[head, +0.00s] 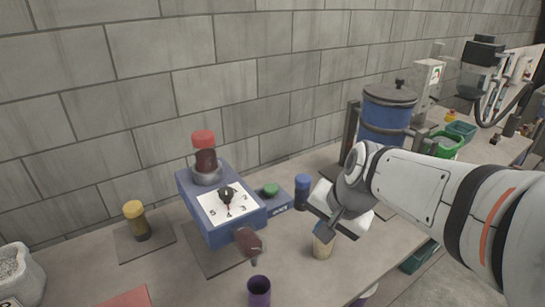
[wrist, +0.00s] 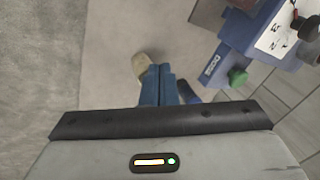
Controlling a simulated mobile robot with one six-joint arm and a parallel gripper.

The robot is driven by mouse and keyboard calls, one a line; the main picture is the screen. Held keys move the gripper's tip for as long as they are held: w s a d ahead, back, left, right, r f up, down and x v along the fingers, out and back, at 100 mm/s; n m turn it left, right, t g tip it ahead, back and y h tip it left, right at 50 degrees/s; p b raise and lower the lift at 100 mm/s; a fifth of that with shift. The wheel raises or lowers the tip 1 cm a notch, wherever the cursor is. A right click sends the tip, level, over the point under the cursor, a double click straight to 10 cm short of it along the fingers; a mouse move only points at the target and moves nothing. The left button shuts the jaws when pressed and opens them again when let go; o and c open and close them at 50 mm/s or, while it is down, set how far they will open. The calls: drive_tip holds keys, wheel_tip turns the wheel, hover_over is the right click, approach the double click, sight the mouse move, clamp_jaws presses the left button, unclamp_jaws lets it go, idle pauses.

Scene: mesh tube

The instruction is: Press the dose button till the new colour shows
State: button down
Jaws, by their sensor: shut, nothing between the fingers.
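A blue dosing machine (head: 222,228) stands on the bench with a numbered white dial face (head: 228,204) and a black knob. Its green dose button (head: 270,190) sits on a low ledge at the right side; the button also shows in the wrist view (wrist: 237,77). A red-capped bottle (head: 205,152) with dark red contents stands upside down or upright in a collar on top. A dark red part (head: 248,241) hangs at the front. My gripper (head: 326,232) is shut and empty, right of the button and apart from it; its fingers show in the wrist view (wrist: 158,84).
A blue bottle (head: 302,191) stands between button and gripper. A cream cup (head: 322,247) is close to my fingertips. A purple cup (head: 259,291) stands at the front, and a yellow-capped bottle (head: 137,220) at left. A large blue canister (head: 386,115) stands behind my arm.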

drive_tip(key=w+a+r+m+t+y+p, duration=0.1)
drive_tip(key=w+a+r+m, duration=0.3)
drive_tip(key=w, duration=0.4)
drive_tip(key=w+a+r+m+t+y+p, duration=0.1)
drive_tip(key=w+a+r+m+y+p, duration=0.1)
drive_tip(key=w+a+r+m, duration=0.3)
drive_tip(key=w+m+y, duration=0.1)
drive_tip(key=w+m, duration=0.2)
drive_tip(key=shift+w+a+r+t, duration=0.2)
drive_tip(key=shift+w+a+t, duration=0.1)
drive_tip(key=shift+w+a, duration=0.1)
drive_tip(key=b, duration=0.8)
approach(269, 185)
drive_tip(key=w+a+f, duration=0.1)
drive_tip(key=w+a, duration=0.1)
drive_tip(key=w+a+f, duration=0.1)
drive_tip(key=f, duration=0.1)
drive_tip(key=shift+w+a, duration=0.35)
drive_tip(key=shift+a, duration=0.05)
drive_tip(key=shift+r+p, duration=0.1)
drive_tip(key=shift+p, duration=0.2)
drive_tip(key=shift+s+f+b, duration=0.1)
drive_tip(key=shift+f+b, duration=0.2)
drive_tip(key=shift+f, duration=0.1)
drive_tip(key=shift+f+b, duration=0.7)
drive_tip(key=shift+f, duration=0.15)
idle(0.5)
drive_tip(key=shift+r, duration=0.1)
drive_tip(key=shift+r+p, duration=1.15)
drive_tip(key=shift+r, duration=0.05)
